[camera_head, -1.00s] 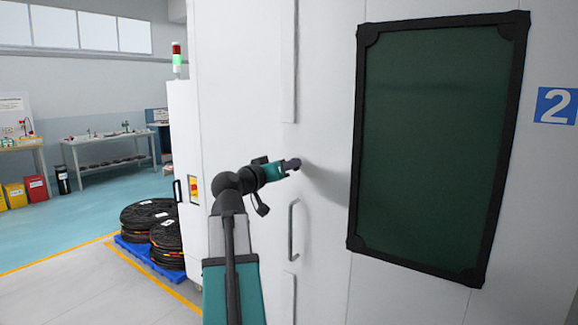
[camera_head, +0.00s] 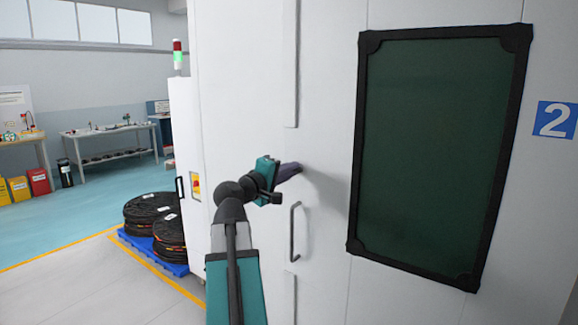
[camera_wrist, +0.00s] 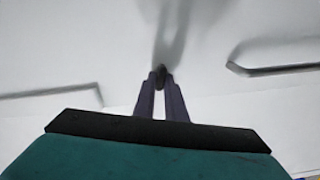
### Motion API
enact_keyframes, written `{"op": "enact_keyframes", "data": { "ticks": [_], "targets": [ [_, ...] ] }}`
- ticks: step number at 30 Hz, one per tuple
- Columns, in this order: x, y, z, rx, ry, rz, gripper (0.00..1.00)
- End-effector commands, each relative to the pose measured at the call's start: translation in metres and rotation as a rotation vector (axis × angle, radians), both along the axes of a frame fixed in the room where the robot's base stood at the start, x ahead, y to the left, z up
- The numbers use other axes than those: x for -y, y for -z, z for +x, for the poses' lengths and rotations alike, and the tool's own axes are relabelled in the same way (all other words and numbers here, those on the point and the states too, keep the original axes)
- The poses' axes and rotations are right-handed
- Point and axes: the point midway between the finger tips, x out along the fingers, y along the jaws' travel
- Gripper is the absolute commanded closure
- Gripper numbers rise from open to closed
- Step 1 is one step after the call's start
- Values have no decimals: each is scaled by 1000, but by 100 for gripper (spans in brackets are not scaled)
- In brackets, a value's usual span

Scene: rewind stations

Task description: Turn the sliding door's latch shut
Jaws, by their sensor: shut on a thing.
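The white sliding door (camera_head: 330,235) has a dark green window (camera_head: 435,150) in a black frame and a metal bar handle (camera_head: 293,232). My gripper (camera_head: 296,168) is at the door face, above the handle. In the wrist view my gripper (camera_wrist: 161,74) is shut on a small dark piece, the latch (camera_wrist: 161,70), at its fingertips. Most of the latch is hidden by the fingers. The handle also shows at the upper right of the wrist view (camera_wrist: 285,69).
A blue sign with a 2 (camera_head: 555,120) is right of the window. A white cabinet with a red-green signal light (camera_head: 178,57) stands at the left. Black reels (camera_head: 152,212) sit on a blue pallet (camera_head: 150,253). The floor at the lower left is clear.

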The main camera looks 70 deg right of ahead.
Motion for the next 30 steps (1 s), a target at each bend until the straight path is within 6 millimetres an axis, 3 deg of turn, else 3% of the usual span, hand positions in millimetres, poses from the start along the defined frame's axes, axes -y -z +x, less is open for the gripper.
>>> {"op": "enact_keyframes", "data": {
  "ticks": [12,29,30],
  "targets": [
    [1,-4,1,-243,-3,56,100],
    [2,-3,0,-280,-2,64,100],
    [2,-3,0,-280,-1,65,82]
  ]
}}
